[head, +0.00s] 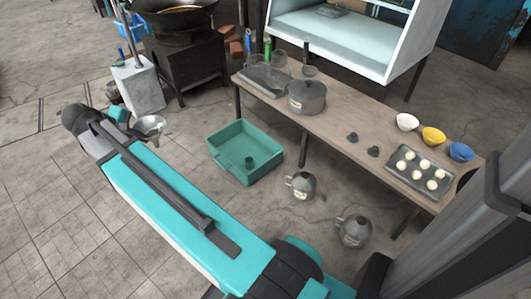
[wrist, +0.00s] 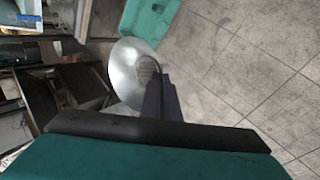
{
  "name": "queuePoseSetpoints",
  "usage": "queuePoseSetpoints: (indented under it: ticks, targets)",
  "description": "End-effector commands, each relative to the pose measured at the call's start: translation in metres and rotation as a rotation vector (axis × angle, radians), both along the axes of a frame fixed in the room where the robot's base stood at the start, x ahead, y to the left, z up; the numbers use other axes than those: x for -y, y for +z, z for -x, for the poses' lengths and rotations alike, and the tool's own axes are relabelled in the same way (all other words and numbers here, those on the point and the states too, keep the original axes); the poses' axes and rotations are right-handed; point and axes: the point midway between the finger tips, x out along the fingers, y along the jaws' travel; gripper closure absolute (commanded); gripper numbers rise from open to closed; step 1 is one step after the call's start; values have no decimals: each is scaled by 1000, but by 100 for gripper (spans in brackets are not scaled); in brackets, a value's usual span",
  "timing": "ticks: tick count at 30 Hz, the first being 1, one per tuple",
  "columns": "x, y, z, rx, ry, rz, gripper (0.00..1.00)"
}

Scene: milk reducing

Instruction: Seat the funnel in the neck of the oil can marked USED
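The silver funnel (head: 149,124) is held up off the floor at the left of the head view, its wide mouth facing up. In the wrist view the funnel (wrist: 126,70) shows its round bowl with a mesh in the middle. My gripper (wrist: 160,90) has its dark fingers together at the funnel's side and appears shut on it; the exact contact is hidden. Two grey oil cans stand upright on the floor: one nearer the table (head: 301,186) and one nearer my base (head: 354,231). Their markings are too small to read.
A green crate (head: 218,152) with a small green cup inside stands on the floor between the funnel and the cans. A long table (head: 330,122) with a pot, bowls and a tray runs behind. A black stove with a wok (head: 187,60) stands behind the funnel.

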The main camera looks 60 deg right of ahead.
Motion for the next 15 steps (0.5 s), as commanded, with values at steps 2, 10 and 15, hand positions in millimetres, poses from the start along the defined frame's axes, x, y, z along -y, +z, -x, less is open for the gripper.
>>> queuePoseSetpoints:
  ticks: [2,10,15]
  targets:
    - [28,-11,6,-2,-40,2,100]
    - [110,-46,32,-2,-161,7,100]
    - [160,-68,55,-2,-238,8,100]
